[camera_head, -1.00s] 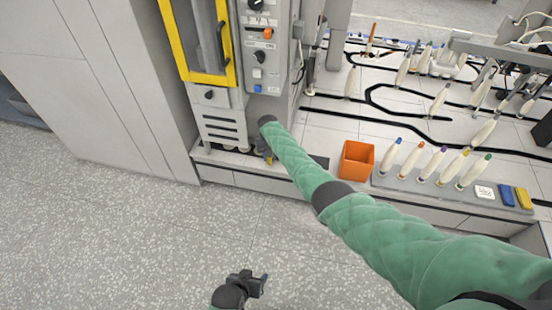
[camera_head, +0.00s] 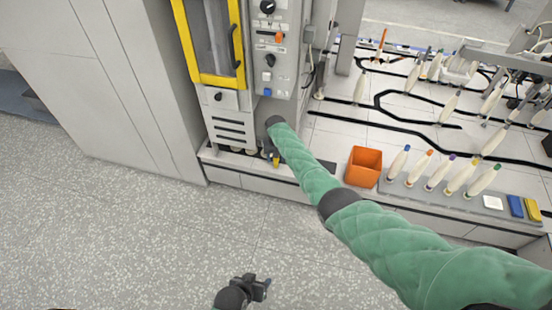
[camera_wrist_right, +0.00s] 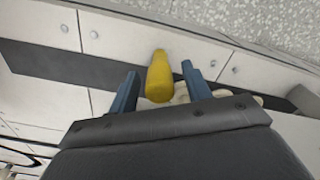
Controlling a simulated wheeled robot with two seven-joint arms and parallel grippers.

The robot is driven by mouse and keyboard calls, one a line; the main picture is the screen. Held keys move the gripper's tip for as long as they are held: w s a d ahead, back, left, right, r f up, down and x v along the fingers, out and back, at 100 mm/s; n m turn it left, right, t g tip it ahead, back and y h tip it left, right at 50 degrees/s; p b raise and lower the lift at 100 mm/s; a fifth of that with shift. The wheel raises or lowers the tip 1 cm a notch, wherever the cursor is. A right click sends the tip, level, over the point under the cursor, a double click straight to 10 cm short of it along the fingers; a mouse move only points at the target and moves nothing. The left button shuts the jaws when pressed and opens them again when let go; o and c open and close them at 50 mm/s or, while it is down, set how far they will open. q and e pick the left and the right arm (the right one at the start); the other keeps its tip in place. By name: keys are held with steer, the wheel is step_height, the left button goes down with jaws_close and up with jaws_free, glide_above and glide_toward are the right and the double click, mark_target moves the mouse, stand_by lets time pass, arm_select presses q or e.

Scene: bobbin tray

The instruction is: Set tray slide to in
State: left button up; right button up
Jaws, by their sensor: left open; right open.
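A yellow knob or handle (camera_wrist_right: 160,77) lies between the two blue fingers of my right gripper (camera_wrist_right: 160,70) in the right wrist view. The fingers are open, with a gap on each side of it. In the head view a small yellow part (camera_head: 276,161) shows at the foot of the machine, beside the end of my right arm, which hides most of that spot. I cannot make out the tray slide itself or its position. My left gripper (camera_head: 263,289) is open and empty over the floor, low in the head view.
The grey machine (camera_head: 225,128) has a yellow-framed door (camera_head: 239,45) and a control panel (camera_head: 272,75). An orange bin (camera_head: 363,167) and a grey rack (camera_head: 405,190) with several bobbins stand to the right. A tall grey cabinet (camera_head: 120,90) is at left. The floor in front is clear.

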step_height(320, 180, up, 5)
steer(key=shift+r+p, duration=0.1)
steer(key=shift+p, duration=0.3)
arm_select(q)
steer(key=shift+w+r, duration=0.2)
steer(key=shift+r, duration=1.15)
steer(key=shift+w+r, duration=0.15)
steer(key=shift+r, duration=1.2)
arm_select(e)
steer(key=shift+r, duration=0.6)
